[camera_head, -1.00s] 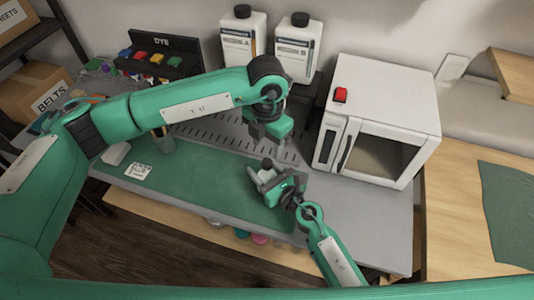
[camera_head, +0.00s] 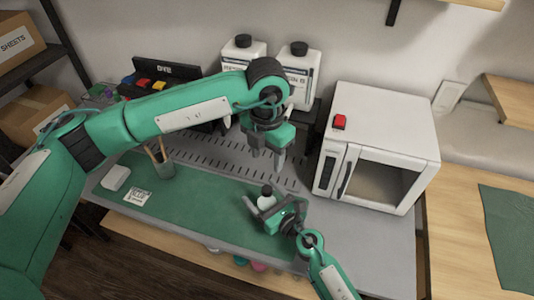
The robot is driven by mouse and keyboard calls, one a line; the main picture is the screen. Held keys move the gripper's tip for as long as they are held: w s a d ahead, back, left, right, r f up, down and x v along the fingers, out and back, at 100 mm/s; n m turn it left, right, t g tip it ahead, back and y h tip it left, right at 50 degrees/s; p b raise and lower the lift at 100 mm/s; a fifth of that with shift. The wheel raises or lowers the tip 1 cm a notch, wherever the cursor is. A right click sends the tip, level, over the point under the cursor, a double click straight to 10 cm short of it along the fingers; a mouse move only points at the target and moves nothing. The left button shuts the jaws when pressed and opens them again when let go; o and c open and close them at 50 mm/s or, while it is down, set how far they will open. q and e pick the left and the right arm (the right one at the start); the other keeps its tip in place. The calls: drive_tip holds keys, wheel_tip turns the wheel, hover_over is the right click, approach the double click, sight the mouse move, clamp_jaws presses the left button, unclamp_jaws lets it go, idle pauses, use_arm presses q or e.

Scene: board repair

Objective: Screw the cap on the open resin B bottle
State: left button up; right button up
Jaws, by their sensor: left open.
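A small whitish bottle (camera_head: 265,202) with a dark top stands at the right end of the green mat, at my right gripper (camera_head: 267,204). The fingers of this gripper are around or beside it; I cannot tell whether they press on it. Its label is too small to read. My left gripper (camera_head: 268,154) is open above and behind the small bottle, fingers pointing down, and nothing shows in it. Two large white bottles with black caps, the left one (camera_head: 230,66) and the right one (camera_head: 298,76), stand at the back; my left arm partly covers them.
A white oven-like box (camera_head: 388,126) with a red button (camera_head: 340,121) stands on the right. A cup of tools (camera_head: 160,165), a white block (camera_head: 116,177) and a printed card (camera_head: 138,197) are on the mat's left part. The mat's middle (camera_head: 205,195) is clear.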

drive_tip(key=b+v, duration=0.1)
drive_tip(key=v, duration=0.5)
drive_tip(key=b+v, duration=0.2)
drive_tip(key=v, duration=0.4)
drive_tip(key=shift+s+d+f, duration=0.2)
drive_tip(key=shift+s+d, duration=0.05)
drive_tip(key=shift+s+d+r, duration=0.2)
drive_tip(key=shift+s+d, duration=0.2)
drive_tip(key=shift+s, duration=0.05)
